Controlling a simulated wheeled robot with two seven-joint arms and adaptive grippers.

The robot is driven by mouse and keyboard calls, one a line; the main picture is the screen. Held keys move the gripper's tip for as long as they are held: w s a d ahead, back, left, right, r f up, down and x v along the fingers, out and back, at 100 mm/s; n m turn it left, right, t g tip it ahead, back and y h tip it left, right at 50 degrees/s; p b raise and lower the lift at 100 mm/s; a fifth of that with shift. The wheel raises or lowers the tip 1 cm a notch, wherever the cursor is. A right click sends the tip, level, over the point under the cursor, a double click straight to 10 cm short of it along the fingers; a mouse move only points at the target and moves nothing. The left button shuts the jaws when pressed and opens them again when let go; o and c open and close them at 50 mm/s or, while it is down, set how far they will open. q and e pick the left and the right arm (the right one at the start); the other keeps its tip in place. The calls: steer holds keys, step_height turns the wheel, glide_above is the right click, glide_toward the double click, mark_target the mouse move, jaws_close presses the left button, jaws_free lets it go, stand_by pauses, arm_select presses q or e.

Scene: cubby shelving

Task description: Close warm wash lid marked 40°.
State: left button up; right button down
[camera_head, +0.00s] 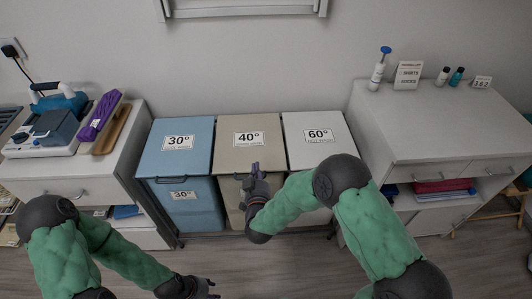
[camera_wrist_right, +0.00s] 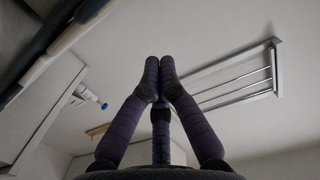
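The 40° lid (camera_head: 233,155) is beige, with a white label, on the middle bin of three. It looks down flat, in line with the lids on both sides. My right gripper (camera_head: 254,168) points up at the lid's front edge and overlaps it in the head view; I cannot tell whether they touch. In the right wrist view its fingers (camera_wrist_right: 160,68) meet at the tips, with nothing visible between them. My left gripper (camera_head: 208,284) is low at the bottom of the head view, over the floor and away from the bins; its finger opening is unclear.
The blue 30° lid (camera_head: 160,158) is left and the white 60° lid (camera_head: 304,155) right. A drawer cabinet (camera_head: 60,175) stands left with an iron and purple item; a white cabinet (camera_head: 390,140) stands right with bottles. The wrist view shows a wall rack (camera_wrist_right: 225,88).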

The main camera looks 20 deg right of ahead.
arm_select(q)
steer(key=shift+s+d+f+b, duration=0.1)
steer(key=shift+s+f+b, duration=0.1)
steer(key=shift+f+b, duration=0.4)
arm_select(e)
step_height(320, 180, down, 8)
steer(key=s, duration=0.1)
steer(key=shift+r, duration=0.15)
